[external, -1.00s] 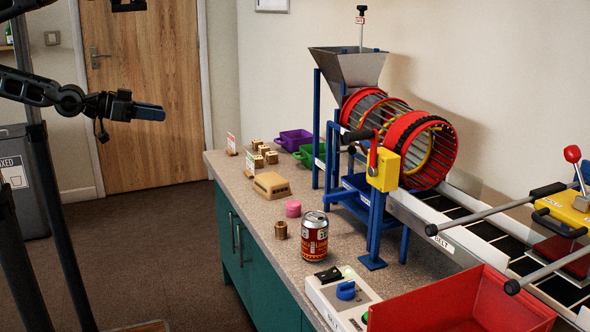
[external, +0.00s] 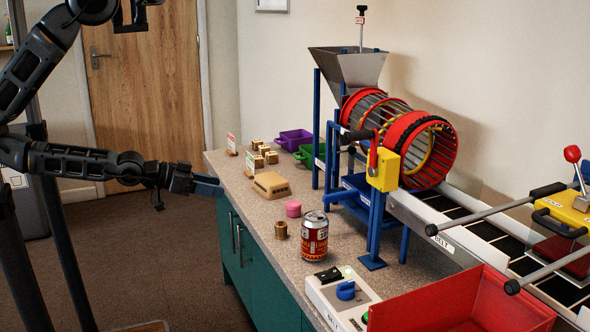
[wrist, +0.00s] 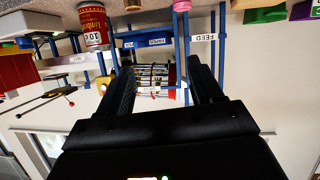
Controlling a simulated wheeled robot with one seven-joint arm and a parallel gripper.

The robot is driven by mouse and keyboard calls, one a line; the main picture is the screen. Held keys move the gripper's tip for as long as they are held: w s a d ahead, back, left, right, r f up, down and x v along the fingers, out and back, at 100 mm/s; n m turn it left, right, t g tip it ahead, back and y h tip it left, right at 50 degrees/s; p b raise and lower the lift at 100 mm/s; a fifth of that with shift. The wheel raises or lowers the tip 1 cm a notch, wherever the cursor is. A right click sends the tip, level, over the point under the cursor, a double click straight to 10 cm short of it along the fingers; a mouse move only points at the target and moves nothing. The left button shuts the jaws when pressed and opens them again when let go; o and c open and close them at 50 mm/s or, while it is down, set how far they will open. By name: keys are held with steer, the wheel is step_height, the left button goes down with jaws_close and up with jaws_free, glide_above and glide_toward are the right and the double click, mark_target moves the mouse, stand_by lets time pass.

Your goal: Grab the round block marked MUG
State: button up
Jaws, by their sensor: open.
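Two small round pieces stand on the counter, and I can read no MUG mark on either. One is a pink cylinder (external: 293,208); the other is a brown-gold piece (external: 280,230) just in front of it. In the wrist view, which is upside down, the pink cylinder (wrist: 181,5) shows at the top edge. My gripper (external: 210,187) is at the counter's left edge, left of the tan block. In the wrist view its two fingers (wrist: 162,72) are apart with nothing between them.
A red-labelled can (external: 314,238) stands beside the round pieces. A tan block (external: 273,186) and several small wooden blocks (external: 262,157) lie farther back. The blue-legged drum machine (external: 400,140) stands behind, and a switch box (external: 342,296) is in front.

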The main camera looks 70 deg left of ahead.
steer(key=m+b, duration=0.1)
steer(key=b, duration=0.2)
glide_toward(279, 224)
steer(key=w, duration=0.4)
steer(key=shift+w+d+f+g+h, duration=0.15)
steer(key=shift+w+f, duration=0.15)
steer(key=shift+w, duration=0.25)
steer(key=shift+w+d+f+g+h, duration=0.1)
steer(key=shift+w+f, duration=0.15)
steer(key=shift+w, duration=0.3)
steer(key=shift+w+f+g+h, duration=0.15)
steer(key=shift+w+f, duration=0.15)
steer(key=shift+w, duration=0.25)
steer(key=shift+f+x, duration=0.2)
steer(key=shift+x, duration=1.1)
steer(key=shift+f+x, duration=0.2)
steer(key=shift+x, duration=1.1)
steer(key=shift+s, duration=0.15)
steer(key=shift+c, duration=0.3)
steer(key=c, duration=1)
steer(key=shift+r, duration=0.1)
